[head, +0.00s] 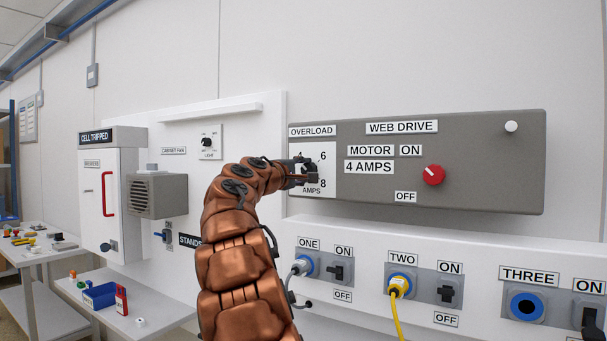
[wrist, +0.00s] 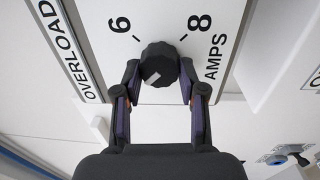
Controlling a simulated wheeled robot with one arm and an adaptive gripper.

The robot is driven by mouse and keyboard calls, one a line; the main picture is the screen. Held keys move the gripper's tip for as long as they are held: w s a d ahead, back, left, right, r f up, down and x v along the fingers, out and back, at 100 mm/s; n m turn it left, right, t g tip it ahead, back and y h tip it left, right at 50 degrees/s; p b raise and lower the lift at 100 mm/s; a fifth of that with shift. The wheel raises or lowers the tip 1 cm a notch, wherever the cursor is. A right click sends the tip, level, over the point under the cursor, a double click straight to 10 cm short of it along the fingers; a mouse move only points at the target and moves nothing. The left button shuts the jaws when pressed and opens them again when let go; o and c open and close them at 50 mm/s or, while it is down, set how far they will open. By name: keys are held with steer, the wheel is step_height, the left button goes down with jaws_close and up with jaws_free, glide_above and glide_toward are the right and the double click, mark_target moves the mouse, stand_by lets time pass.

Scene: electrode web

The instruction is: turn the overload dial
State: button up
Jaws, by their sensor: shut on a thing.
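The overload dial (wrist: 160,62) is a round black knob on a white plate (head: 325,190) marked OVERLOAD and AMPS, at the left end of the grey WEB DRIVE box. In the wrist view the plate is turned sideways, with the 6 and 8 above the knob. A short white mark shows at the knob's lower left there, away from both numbers. My gripper (wrist: 160,75) is shut on the knob, one finger on each side. In the head view my gripper (head: 305,172) hides most of the knob and part of the scale.
The grey box (head: 480,165) carries a red motor switch (head: 433,175) and a white button (head: 511,127). A shelf with sockets and switches (head: 450,285) juts out below. A grey fan box (head: 157,195) and a white cabinet (head: 112,200) stand left of my arm.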

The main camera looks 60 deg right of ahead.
steer(key=o, duration=1.1)
steer(key=shift+o, duration=0.2)
steer(key=shift+a, duration=0.1)
steer(key=a, duration=1.1)
steer(key=shift+s+a+f, duration=0.2)
steer(key=shift+a+f, duration=0.2)
